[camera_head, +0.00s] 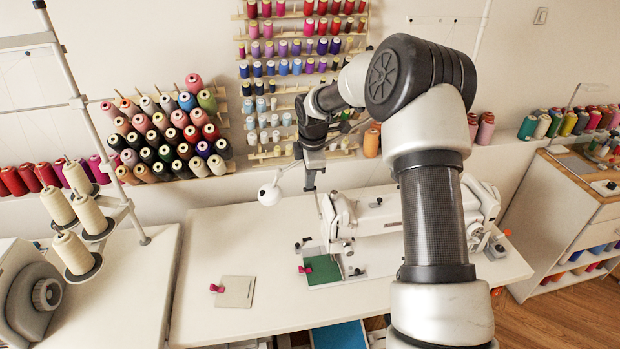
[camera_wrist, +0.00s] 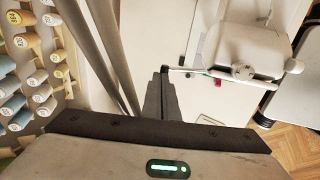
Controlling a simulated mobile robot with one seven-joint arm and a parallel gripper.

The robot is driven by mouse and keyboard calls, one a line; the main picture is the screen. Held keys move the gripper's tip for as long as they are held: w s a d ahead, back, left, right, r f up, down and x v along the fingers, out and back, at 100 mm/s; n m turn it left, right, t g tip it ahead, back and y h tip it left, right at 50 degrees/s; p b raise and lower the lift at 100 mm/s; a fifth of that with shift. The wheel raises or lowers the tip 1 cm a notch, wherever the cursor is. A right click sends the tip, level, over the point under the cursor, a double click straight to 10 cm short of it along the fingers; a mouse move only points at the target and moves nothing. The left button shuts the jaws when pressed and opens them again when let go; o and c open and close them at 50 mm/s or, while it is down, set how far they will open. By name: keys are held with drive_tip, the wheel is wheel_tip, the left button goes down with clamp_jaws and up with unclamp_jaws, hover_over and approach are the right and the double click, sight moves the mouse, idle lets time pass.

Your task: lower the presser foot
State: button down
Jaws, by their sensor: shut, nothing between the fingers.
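A white sewing machine (camera_head: 390,222) stands on the white table, its needle head (camera_head: 340,222) at the left end. The presser foot is too small to make out, and I cannot tell if it is up or down. Green fabric (camera_head: 322,269) lies below the needle head. My gripper (camera_head: 311,187) is shut and empty, pointing down just behind and left of the needle head. In the wrist view my gripper (camera_wrist: 166,74) has its fingertips close to a thin rod (camera_wrist: 205,72) beside the machine's white body (camera_wrist: 245,45). I cannot tell whether they touch.
A beige fabric piece (camera_head: 235,292) with a pink clip lies on the table (camera_head: 205,250), left of the machine. A round white lamp head (camera_head: 270,194) hangs left of my gripper. Thread racks (camera_head: 165,135) line the wall behind. The table's left part is mostly clear.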

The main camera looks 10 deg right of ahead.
drive_tip(key=shift+r, duration=0.15)
drive_tip(key=shift+r+p, duration=0.6)
drive_tip(key=shift+r, duration=0.15)
drive_tip(key=shift+r, duration=0.1)
